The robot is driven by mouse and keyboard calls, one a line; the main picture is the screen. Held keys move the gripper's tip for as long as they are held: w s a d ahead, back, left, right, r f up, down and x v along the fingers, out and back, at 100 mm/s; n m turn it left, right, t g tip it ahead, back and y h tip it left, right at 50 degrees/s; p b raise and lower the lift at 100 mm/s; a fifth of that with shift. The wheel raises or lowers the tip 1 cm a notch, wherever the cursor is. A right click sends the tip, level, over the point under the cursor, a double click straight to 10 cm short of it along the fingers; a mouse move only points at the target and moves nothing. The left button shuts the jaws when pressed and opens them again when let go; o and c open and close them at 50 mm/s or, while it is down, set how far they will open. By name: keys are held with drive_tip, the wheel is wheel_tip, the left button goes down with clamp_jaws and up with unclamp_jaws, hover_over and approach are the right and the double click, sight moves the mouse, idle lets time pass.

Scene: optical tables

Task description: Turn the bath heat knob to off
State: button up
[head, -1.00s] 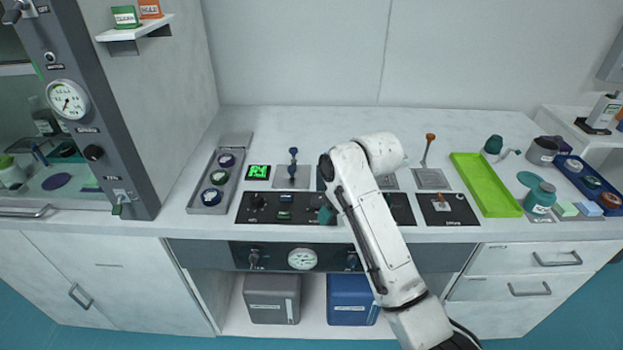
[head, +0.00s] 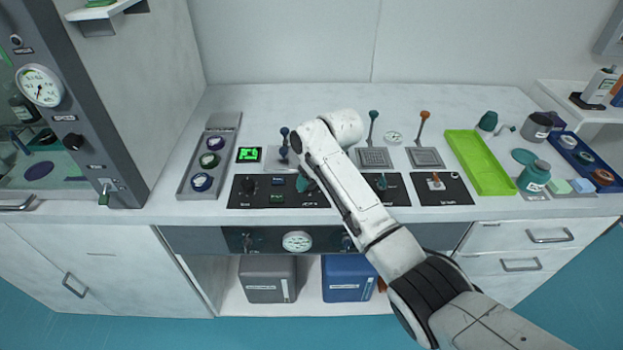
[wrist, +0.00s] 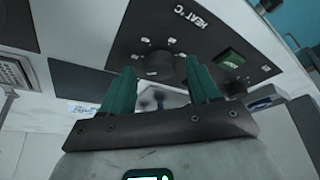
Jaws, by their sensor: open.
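The heat knob (wrist: 160,65) is a round black dial on a dark panel (wrist: 130,40), with pale marks around it and the label "HEAT °C" beside it. In the wrist view it shows between the teal fingers of my gripper (wrist: 161,72), which are spread apart on either side. My gripper is open; whether a finger touches the knob I cannot tell. In the head view a teal fingertip of my gripper (head: 304,184) is over the right part of the panel (head: 232,203). The knob is hidden there. Its pointer setting is not readable.
Another black knob (head: 248,185) and a green switch (head: 278,182) are on the panel's left. Two levers, with a dark top (head: 373,115) and an orange top (head: 424,115), and a green tray (head: 480,165) are to the right.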

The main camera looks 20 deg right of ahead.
drive_tip(key=shift+w+a+f, duration=0.1)
drive_tip(key=shift+f, duration=0.3)
drive_tip(key=c, duration=1)
